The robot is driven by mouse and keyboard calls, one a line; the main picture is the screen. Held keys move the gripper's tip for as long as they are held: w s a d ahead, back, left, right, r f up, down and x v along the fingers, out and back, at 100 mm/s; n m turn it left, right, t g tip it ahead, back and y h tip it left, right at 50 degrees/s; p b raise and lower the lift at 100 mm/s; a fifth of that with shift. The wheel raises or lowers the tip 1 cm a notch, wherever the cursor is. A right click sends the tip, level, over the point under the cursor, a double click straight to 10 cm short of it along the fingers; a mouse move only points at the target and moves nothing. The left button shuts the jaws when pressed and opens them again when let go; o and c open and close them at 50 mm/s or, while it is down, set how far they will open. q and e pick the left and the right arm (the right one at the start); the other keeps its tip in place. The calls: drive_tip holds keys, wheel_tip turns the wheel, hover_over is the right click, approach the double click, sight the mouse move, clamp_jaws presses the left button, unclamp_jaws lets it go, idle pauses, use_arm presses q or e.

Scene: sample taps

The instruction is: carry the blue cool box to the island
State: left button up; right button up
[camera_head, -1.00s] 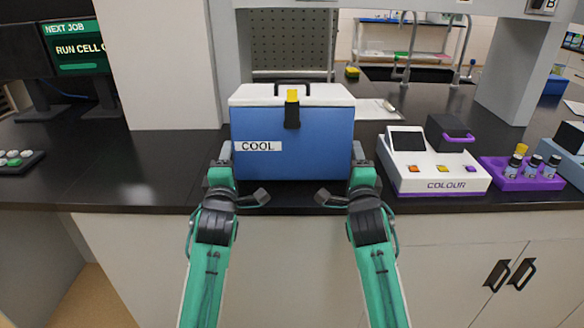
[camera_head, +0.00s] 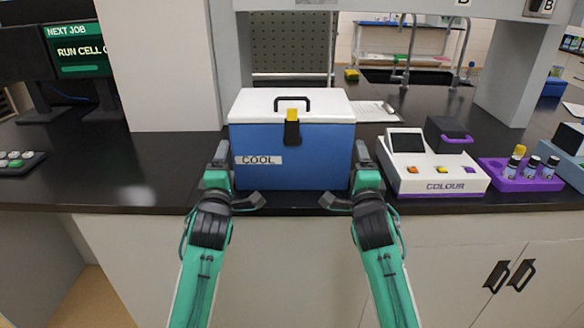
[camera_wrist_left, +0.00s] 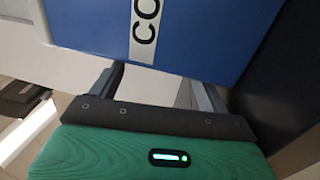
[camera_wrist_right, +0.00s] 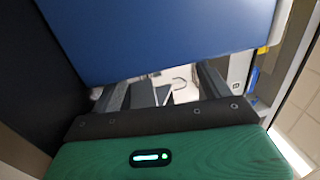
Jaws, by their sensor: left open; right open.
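The blue cool box (camera_head: 320,165) has a white lid, black handle, yellow-and-black latch and COOL label. It stands upright at the front of the dark counter (camera_head: 135,170). My left gripper (camera_head: 234,180) is open at its lower left front corner; my right gripper (camera_head: 347,179) is open at its lower right front corner. The box's blue side fills the top of the left wrist view (camera_wrist_left: 205,35) and right wrist view (camera_wrist_right: 150,35). Contact between fingers and box cannot be told. I cannot identify the island for certain.
The white COLOUR device (camera_head: 435,175) stands close right of the box, with a purple vial rack (camera_head: 520,182) beyond. A pale pillar (camera_head: 160,65) rises behind left. A clipboard (camera_head: 370,110) lies behind the box. The counter left of the box is mostly clear.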

use_arm(q)
drive_tip(key=shift+a+f, duration=0.3)
drive_tip(key=shift+f, duration=0.35)
use_arm(e)
drive_tip(key=shift+w+d+f, duration=0.1)
drive_tip(key=shift+d+f, duration=0.2)
drive_tip(key=shift+f, duration=0.35)
use_arm(q)
drive_tip(key=s, duration=0.7)
drive_tip(key=shift+d+f, duration=0.1)
drive_tip(key=shift+d, duration=0.05)
use_arm(e)
drive_tip(key=shift+a, duration=0.1)
drive_tip(key=shift+s+a+f, duration=0.15)
drive_tip(key=shift+s+f, duration=0.1)
drive_tip(key=shift+s, duration=0.1)
drive_tip(key=s, duration=0.6)
drive_tip(key=shift+s+f, duration=0.1)
drive_tip(key=shift+s, duration=0.2)
use_arm(q)
drive_tip(key=shift+s+d, duration=0.1)
drive_tip(key=shift+s, duration=0.4)
use_arm(e)
drive_tip(key=shift+s, duration=0.45)
use_arm(q)
drive_tip(key=shift+s+f, duration=0.1)
use_arm(e)
drive_tip(key=shift+s, duration=0.1)
